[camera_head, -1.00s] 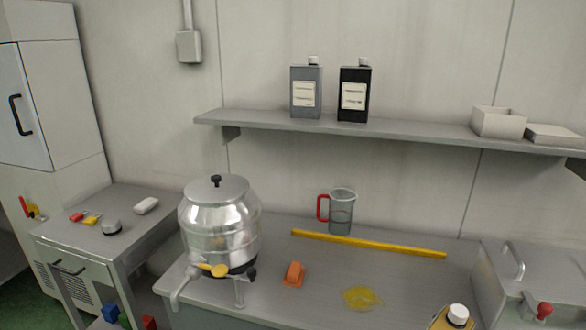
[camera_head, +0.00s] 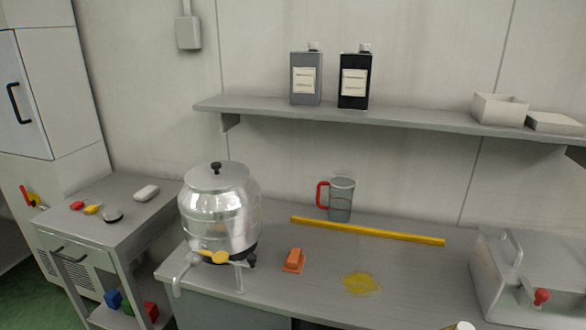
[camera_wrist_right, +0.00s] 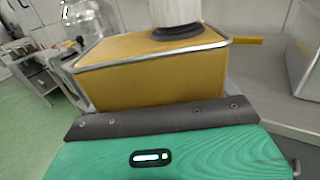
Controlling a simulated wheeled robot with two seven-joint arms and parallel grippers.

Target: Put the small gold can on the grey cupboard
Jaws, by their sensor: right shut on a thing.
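The small gold can (camera_wrist_right: 160,78) fills the middle of the right wrist view, with a silver rim and a white cap on top. My right gripper (camera_wrist_right: 162,117) is shut on it. In the head view only the can's white cap (camera_head: 464,326) shows at the bottom edge, and the right gripper is out of that view. A low grey unit with a drawer and an open lower shelf (camera_head: 128,190) stands at the left; it may be the grey cupboard, but I cannot be sure. My left gripper is not in view.
On the low unit's top are a red and a yellow item, a grey round thing (camera_head: 112,216) and a white block (camera_head: 146,192). The bench holds a steel urn (camera_head: 220,212), jug (camera_head: 342,198), yellow bar (camera_head: 368,232), orange block (camera_head: 294,260) and yellow spill (camera_head: 360,284).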

